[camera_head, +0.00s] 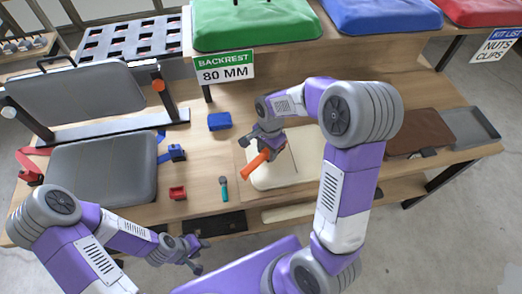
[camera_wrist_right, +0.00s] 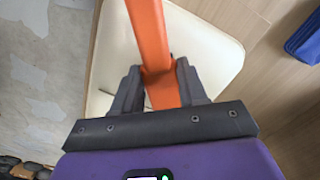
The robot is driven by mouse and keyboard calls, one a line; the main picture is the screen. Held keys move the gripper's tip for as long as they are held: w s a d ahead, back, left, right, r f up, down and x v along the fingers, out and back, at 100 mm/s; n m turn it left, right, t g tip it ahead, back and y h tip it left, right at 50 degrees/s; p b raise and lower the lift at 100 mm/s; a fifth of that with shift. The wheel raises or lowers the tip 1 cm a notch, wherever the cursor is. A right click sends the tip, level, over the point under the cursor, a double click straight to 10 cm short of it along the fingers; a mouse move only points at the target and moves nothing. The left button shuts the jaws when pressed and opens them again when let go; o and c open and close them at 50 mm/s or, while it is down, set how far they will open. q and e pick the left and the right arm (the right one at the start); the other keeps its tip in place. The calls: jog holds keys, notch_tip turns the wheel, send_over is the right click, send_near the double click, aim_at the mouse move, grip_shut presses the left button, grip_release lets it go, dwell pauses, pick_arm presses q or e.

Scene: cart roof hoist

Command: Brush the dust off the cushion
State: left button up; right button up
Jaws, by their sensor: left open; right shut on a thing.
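A cream cushion (camera_head: 308,163) lies on the wooden bench right of centre, partly covered by my right arm. It fills much of the right wrist view (camera_wrist_right: 212,60). My right gripper (camera_head: 266,145) is over its left part and shut on an orange handle (camera_head: 254,166), which also shows between the fingers in the right wrist view (camera_wrist_right: 152,40). No bristles show, so I cannot tell whether the tool touches the cushion. I cannot make out dust. My left gripper (camera_head: 197,254) is open and empty, low in front of the bench.
A grey seat (camera_head: 100,168) and backrest (camera_head: 75,95) stand at left. A blue block (camera_head: 219,121), a teal-handled tool (camera_head: 224,189) and a red block (camera_head: 178,192) lie on the bench. A brown pad (camera_head: 418,134) and grey tray (camera_head: 470,128) are at right. Coloured cushions line the raised shelf behind.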

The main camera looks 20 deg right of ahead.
jog(key=shift+s+d, duration=0.4)
jog(key=shift+d, duration=1.25)
jog(key=shift+s+d, duration=0.4)
jog(key=shift+d, duration=1.2)
jog(key=shift+s+d, duration=0.4)
jog(key=shift+d, duration=1.25)
jog(key=w+a+p, duration=0.1)
jog(key=w+a, duration=0.1)
jog(key=a, duration=0.7)
jog(key=w+a+p, duration=0.1)
jog(key=w+a, duration=0.1)
jog(key=a, duration=0.8)
jog(key=shift+w+a, duration=0.25)
jog(key=shift+w, duration=0.1)
notch_tip(320, 180, up, 9)
jog(key=p, duration=0.7)
jog(key=shift+p, duration=0.35)
